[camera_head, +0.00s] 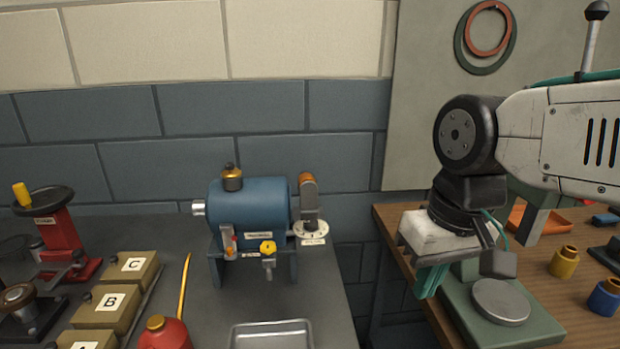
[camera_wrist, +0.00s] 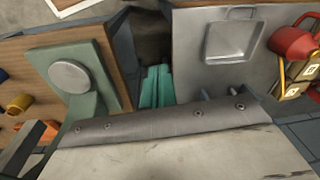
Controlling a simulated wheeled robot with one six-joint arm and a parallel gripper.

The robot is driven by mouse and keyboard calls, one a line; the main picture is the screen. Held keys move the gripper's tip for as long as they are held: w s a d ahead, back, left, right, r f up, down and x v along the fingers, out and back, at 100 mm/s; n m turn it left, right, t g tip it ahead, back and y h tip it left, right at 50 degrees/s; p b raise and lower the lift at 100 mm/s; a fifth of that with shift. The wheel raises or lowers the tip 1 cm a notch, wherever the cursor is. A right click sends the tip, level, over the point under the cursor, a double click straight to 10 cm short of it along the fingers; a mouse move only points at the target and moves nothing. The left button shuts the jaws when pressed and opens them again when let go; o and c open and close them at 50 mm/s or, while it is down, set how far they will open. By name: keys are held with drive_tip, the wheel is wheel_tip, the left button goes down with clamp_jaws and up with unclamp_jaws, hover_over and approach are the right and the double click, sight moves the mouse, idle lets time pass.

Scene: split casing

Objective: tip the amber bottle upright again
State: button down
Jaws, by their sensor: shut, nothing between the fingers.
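A small amber-yellow bottle (camera_head: 564,263) is on the wooden bench at the right in the head view. Its narrower neck points up, so it looks upright there. It also shows at the left edge of the wrist view (camera_wrist: 19,103). I see no bottle that is clearly lying down. My gripper (camera_head: 430,284), with teal fingers, is shut and empty. It points down near the bench's left edge, left of the round metal plate and well apart from the bottle. The fingers also show in the wrist view (camera_wrist: 157,85).
A green base with a round plate (camera_head: 501,302) stands between my gripper and the bottle. A blue bottle (camera_head: 605,298) and an orange tray (camera_head: 538,219) are nearby. The grey bench holds a blue machine (camera_head: 250,205), a metal tray (camera_head: 272,335) and a red oil can (camera_head: 165,334).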

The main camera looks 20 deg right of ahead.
drive_tip(key=w+a+r+m+y, duration=0.1)
drive_tip(key=w+a+m+y, duration=0.2)
drive_tip(key=w, duration=0.7)
drive_tip(key=w+m+y, duration=0.3)
drive_tip(key=w+y, duration=0.1)
drive_tip(key=w, duration=0.6)
drive_tip(key=w+d+f+m+t+y, duration=0.2)
drive_tip(key=w+d+m, duration=0.1)
drive_tip(key=w, duration=0.4)
drive_tip(key=w+d+f+m+t+y, duration=0.1)
drive_tip(key=w+d+f+m+t, duration=0.2)
drive_tip(key=w, duration=0.4)
drive_tip(key=w+d+f+m+t+y, duration=0.1)
drive_tip(key=w+d+f+m+y, duration=0.1)
drive_tip(key=w+d, duration=0.35)
drive_tip(key=w+r+x, duration=0.1)
drive_tip(key=x, duration=1.1)
drive_tip(key=shift+m, duration=0.3)
drive_tip(key=shift+s+a+r, duration=0.1)
drive_tip(key=shift+s+r, duration=1.3)
drive_tip(key=shift+s, duration=0.15)
drive_tip(key=shift+r, duration=0.1)
